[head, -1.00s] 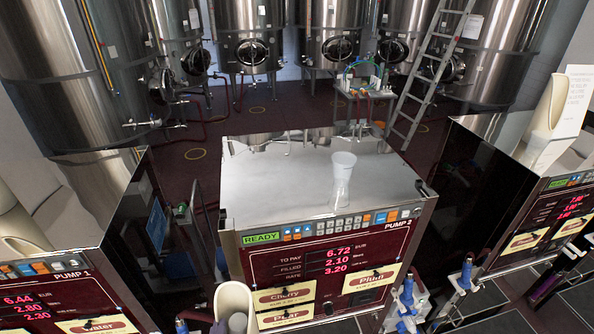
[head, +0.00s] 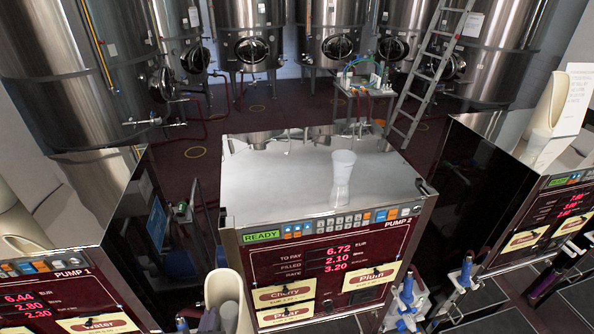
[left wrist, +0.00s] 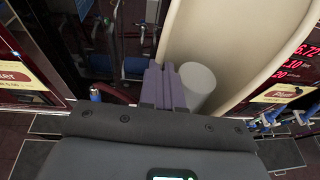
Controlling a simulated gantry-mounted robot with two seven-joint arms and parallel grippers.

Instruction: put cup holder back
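The cream, scoop-shaped cup holder (head: 226,296) is at the bottom of the head view, in front of the lower left of the middle pump. It stands roughly upright, with a pale grey cylinder (head: 229,316) inside. My left gripper (head: 208,320) is at its left side, mostly cut off by the lower edge. In the left wrist view, the two fingers (left wrist: 165,88) are close together at the near edge of the holder (left wrist: 225,40), shut on its wall. The pale cylinder (left wrist: 198,80) shows beside them. My right gripper is not in view.
A translucent cup (head: 342,175) stands on the middle pump's metal top (head: 280,185). Another cream holder (head: 552,105) is on the right pump. Blue-tipped taps (head: 407,292) stick out at the middle pump's lower right. Dark gaps separate the pumps.

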